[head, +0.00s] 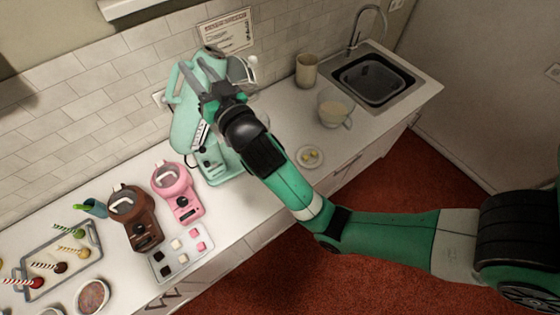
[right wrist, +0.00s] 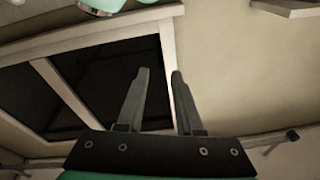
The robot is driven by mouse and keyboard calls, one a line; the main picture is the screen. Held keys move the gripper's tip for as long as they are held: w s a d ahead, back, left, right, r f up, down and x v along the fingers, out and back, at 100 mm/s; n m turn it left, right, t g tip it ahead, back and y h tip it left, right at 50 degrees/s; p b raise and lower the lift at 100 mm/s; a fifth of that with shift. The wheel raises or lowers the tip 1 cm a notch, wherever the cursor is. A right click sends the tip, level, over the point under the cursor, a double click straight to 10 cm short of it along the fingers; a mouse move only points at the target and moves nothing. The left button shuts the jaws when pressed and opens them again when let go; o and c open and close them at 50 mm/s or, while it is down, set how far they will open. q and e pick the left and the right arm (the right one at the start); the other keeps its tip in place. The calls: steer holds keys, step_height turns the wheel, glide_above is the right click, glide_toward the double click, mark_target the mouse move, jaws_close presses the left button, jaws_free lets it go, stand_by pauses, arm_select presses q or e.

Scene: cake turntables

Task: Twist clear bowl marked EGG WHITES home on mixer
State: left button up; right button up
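The mint-green mixer (head: 183,125) stands on the counter against the tiled wall, its head partly hidden by my right arm. My right gripper (head: 196,68) is up at the mixer's head. In the right wrist view its fingers (right wrist: 160,73) are apart with nothing between them, and a mint-green piece (right wrist: 102,5) shows at the top edge. A clear handled bowl (head: 334,112) with pale contents stands upright on the counter near the sink, away from the gripper. I cannot read a marking on it. A glassy edge shows behind my wrist; I cannot tell what it is. My left gripper is not in view.
A beige canister (head: 306,70) and the sink (head: 372,78) are at the back right. A small plate (head: 310,157) lies near the counter's front edge. Pink (head: 178,190) and brown (head: 133,217) machines and trays fill the left. Counter around the clear bowl is free.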

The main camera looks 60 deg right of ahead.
steer(key=s+d+f+g+b, duration=0.25)
steer(key=s+f, duration=0.25)
steer(key=f, duration=0.9)
steer(key=s+d+f+g+h+b, duration=0.1)
steer(key=s+d+f+g+b, duration=0.2)
steer(key=f, duration=1)
steer(key=s+d+f+g+b, duration=0.25)
steer(key=s+d+f, duration=0.3)
steer(key=f, duration=0.85)
steer(key=b+x, duration=0.1)
steer(key=x, duration=1)
steer(key=shift+c, duration=0.2)
jaws_close()
steer(key=shift+g, duration=0.3)
